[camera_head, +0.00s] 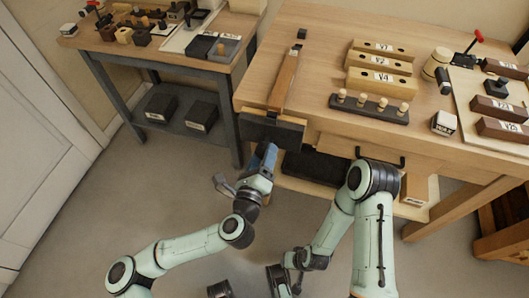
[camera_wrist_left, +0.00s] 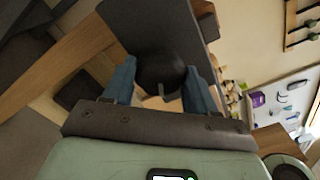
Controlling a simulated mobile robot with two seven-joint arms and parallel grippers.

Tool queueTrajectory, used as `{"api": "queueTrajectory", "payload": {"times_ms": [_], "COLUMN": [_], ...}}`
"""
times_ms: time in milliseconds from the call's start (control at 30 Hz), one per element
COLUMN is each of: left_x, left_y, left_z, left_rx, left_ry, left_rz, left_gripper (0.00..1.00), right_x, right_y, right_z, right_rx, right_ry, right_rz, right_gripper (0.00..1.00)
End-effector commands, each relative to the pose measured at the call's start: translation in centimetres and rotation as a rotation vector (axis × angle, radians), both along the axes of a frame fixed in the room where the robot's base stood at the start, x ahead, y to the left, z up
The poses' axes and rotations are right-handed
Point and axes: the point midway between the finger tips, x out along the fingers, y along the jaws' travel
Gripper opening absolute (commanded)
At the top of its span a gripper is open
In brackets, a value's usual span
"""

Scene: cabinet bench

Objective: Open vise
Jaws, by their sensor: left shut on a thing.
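The vise (camera_head: 272,131) is a dark block-like jaw on the front left corner of the wooden bench. My left gripper (camera_head: 266,156) has blue fingers and reaches up to the vise's front face from below. In the left wrist view the vise's dark face (camera_wrist_left: 150,28) fills the top middle. A dark round knob or handle hub (camera_wrist_left: 160,72) sits between the blue fingers of my left gripper (camera_wrist_left: 161,66), which is shut on it. The gap between the vise's jaws cannot be made out. The right arm is folded low; its gripper end, near the bottom edge, is unclear.
The bench top (camera_head: 315,60) holds labelled wooden blocks (camera_head: 379,80), a dark peg rack (camera_head: 369,107), a mallet (camera_head: 437,66) and a white board (camera_head: 462,100). A drawer with a dark handle (camera_head: 380,158) is right of the vise. A side table (camera_head: 130,62) stands left. Floor between is clear.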

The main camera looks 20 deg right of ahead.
Motion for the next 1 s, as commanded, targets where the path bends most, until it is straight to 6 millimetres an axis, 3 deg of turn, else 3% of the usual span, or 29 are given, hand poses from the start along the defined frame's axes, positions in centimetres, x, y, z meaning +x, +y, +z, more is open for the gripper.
{"api": "queueTrajectory", "payload": {"times_ms": [67, 100, 167, 533, 1000], "left_x": [-0.1, -0.1, -0.1, -0.3, -3.4], "left_y": [-0.1, -0.1, -0.1, 0.2, 2.3], "left_z": [-0.2, -0.2, -0.2, -0.1, 0.0], "left_rx": [0.004, 0.004, 0.005, 0.004, 0.004], "left_ry": [0.002, 0.003, 0.002, -0.001, -0.001], "left_rz": [-0.003, -0.004, -0.003, -0.001, -0.002], "left_gripper": [0.30, 0.60, 0.78, 0.78, 0.78], "right_x": [0.0, 0.0, 0.0, 0.0, 0.0], "right_y": [0.0, 0.0, 0.0, 0.0, 0.0], "right_z": [0.0, 0.0, 0.0, 0.2, 1.5], "right_rx": [0.000, 0.000, 0.000, 0.000, 0.000], "right_ry": [0.000, 0.000, 0.000, -0.001, -0.005], "right_rz": [0.000, 0.000, 0.000, 0.000, 0.000], "right_gripper": [0.35, 0.35, 0.35, 0.35, 0.35]}}
